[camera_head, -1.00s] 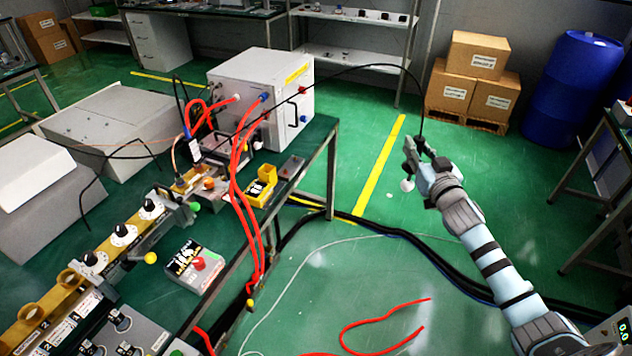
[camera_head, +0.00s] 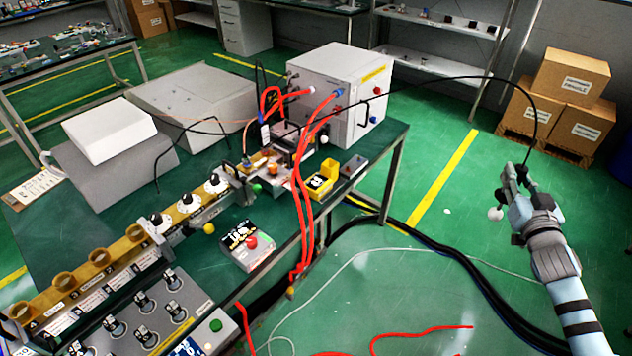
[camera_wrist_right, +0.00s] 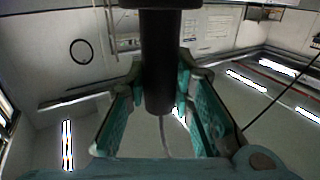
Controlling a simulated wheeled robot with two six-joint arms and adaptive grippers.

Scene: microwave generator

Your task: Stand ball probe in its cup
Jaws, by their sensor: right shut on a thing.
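The ball probe has a black handle and a white ball (camera_head: 495,212) at its lower end. In the head view my right gripper (camera_head: 512,178) holds it out over the floor, right of the bench. The wrist view shows the black handle (camera_wrist_right: 158,65) between the two teal fingers. A black cable arcs from the probe towards the white box. Which cup belongs to the probe is unclear. My left gripper is out of view.
The white box (camera_head: 340,90) stands at the bench's back, with red cables (camera_head: 302,190) hanging over the front edge. Cardboard boxes (camera_head: 570,95) stand at right. Cables lie on the floor.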

